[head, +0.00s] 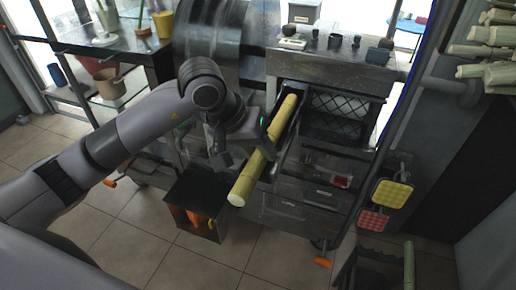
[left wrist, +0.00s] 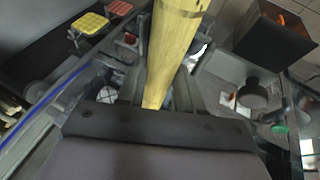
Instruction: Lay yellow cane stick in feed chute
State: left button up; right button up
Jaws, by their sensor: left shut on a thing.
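The yellow cane stick (head: 262,155) slants from the dark feed chute (head: 284,137) at its upper end down to a free near end over the floor. Its upper part lies in or just above the chute; I cannot tell whether it rests on the chute floor. My left gripper (head: 250,146) is shut on the cane around its middle. My right gripper is not in view.
A press counter (head: 340,70) with small cups is behind. Yellow and red pads (head: 392,194) hang at right. Pale canes (head: 490,50) are stacked at the upper right.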

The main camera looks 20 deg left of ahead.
pick_arm(q)
jog(key=o, duration=1)
jog(key=shift+r, duration=0.1)
jog(key=shift+o, duration=0.6)
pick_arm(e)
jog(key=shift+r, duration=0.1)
